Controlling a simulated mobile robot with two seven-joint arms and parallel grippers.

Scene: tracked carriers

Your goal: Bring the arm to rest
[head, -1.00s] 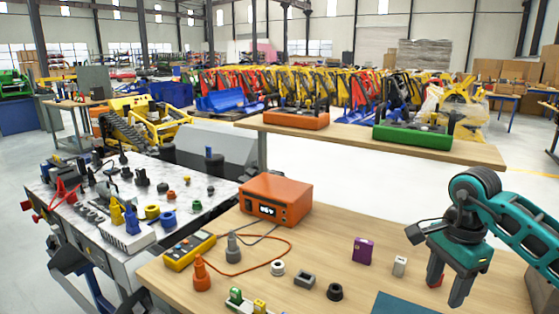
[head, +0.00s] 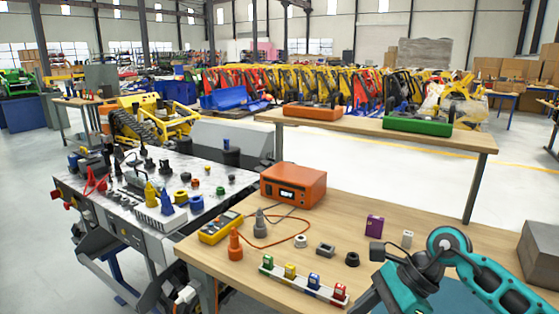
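My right arm (head: 485,275), teal with dark joints, comes in from the lower right. Its dark gripper (head: 372,298) is low in the head view, over or beside the near part of the wooden table (head: 405,215). The fingertips are largely cut off by the bottom edge, so I cannot tell whether they are open or shut, or hold anything. My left gripper is not in view.
A white rack (head: 303,283) with small coloured blocks stands just left of the gripper. A grey box (head: 540,255) is at right.

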